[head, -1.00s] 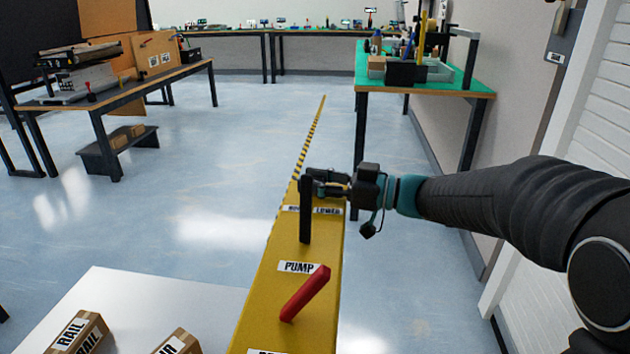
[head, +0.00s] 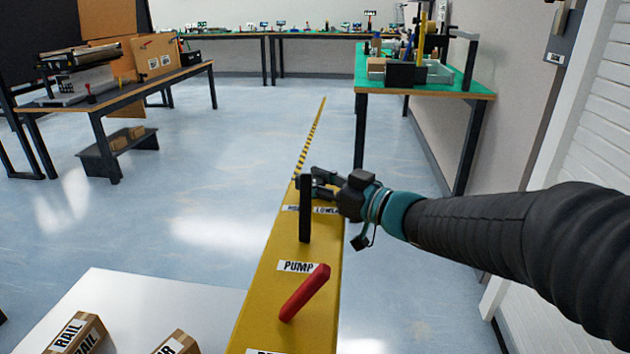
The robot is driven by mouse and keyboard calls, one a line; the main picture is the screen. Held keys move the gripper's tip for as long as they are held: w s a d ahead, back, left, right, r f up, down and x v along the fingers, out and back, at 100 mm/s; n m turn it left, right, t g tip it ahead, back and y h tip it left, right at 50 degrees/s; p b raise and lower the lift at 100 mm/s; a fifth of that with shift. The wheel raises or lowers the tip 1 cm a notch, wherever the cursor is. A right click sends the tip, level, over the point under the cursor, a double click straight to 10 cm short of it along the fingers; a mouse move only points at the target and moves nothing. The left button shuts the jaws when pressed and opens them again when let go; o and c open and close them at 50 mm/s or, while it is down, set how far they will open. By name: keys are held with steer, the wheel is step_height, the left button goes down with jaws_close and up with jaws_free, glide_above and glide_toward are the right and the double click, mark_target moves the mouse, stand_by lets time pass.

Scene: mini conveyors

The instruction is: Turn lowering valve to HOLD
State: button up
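A yellow beam (head: 262,312) runs away from me, with labels reading PUMP (head: 297,266) and, farther off, LOWER beside a partly hidden label that may be HOLD. A black upright lever (head: 305,212) stands on the beam just in front of these far labels.
A red lever (head: 304,293) leans right by the PUMP label. Boxes marked RAIL (head: 76,334) lie on a white surface (head: 150,300) at lower left. A green-topped table (head: 430,88) stands beyond my arm.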

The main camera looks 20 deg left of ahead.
steer(key=o, duration=1.2)
steer(key=v, duration=1.2)
